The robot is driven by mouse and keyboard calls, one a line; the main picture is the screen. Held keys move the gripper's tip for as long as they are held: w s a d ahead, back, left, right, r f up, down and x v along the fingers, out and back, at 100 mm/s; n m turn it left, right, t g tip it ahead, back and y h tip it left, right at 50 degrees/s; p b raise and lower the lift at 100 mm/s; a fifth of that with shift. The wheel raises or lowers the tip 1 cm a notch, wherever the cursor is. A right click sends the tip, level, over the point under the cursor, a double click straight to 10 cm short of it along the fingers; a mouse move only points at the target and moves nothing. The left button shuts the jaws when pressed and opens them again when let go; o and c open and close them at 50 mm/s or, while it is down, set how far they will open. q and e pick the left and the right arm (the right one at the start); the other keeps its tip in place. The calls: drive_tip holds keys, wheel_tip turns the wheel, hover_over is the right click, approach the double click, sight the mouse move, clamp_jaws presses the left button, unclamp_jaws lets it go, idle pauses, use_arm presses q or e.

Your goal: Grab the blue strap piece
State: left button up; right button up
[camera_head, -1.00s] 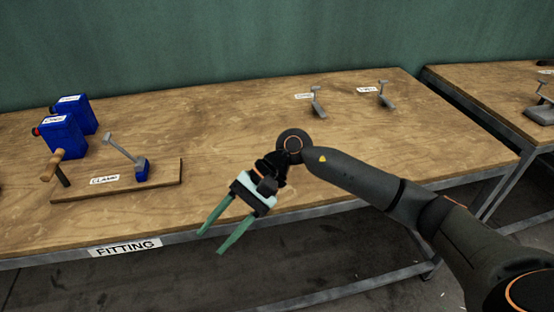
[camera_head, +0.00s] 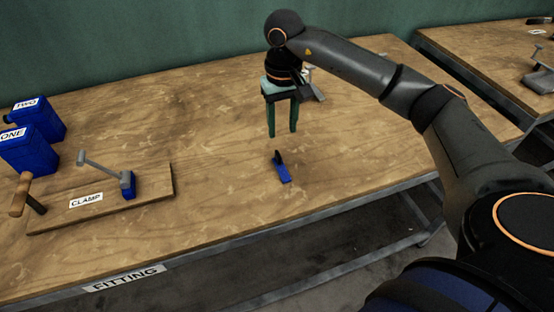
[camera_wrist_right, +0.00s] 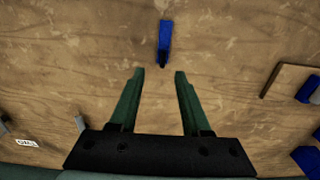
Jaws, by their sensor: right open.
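The blue strap piece (camera_head: 283,170) lies on the wooden table, small and narrow with a dark upright part at its far end. It also shows in the right wrist view (camera_wrist_right: 165,35), just beyond the fingertips and roughly in line with the gap between them. My right gripper (camera_head: 282,134) points down above the table behind the strap piece. Its green fingers are open and empty, apart from the strap piece; the wrist view shows the gap between them (camera_wrist_right: 159,72). My left gripper is not in view.
A board labelled CLAMP (camera_head: 155,192) with a grey lever (camera_head: 100,164) and a wooden-handled tool (camera_head: 20,195) lies at the left. Blue containers labelled ONE (camera_head: 30,150) and TWO (camera_head: 48,120) stand behind it. The table between board and strap piece is clear.

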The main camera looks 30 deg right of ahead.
hover_over(280, 156)
wheel_tip(280, 156, down, 4)
drive_tip(key=shift+s+d+f, duration=0.1)
drive_tip(key=shift+d, duration=0.05)
drive_tip(key=f, duration=0.3)
drive_tip(key=f+p, duration=0.1)
drive_tip(key=f, duration=0.1)
drive_tip(key=shift+a, duration=0.3)
clamp_jaws()
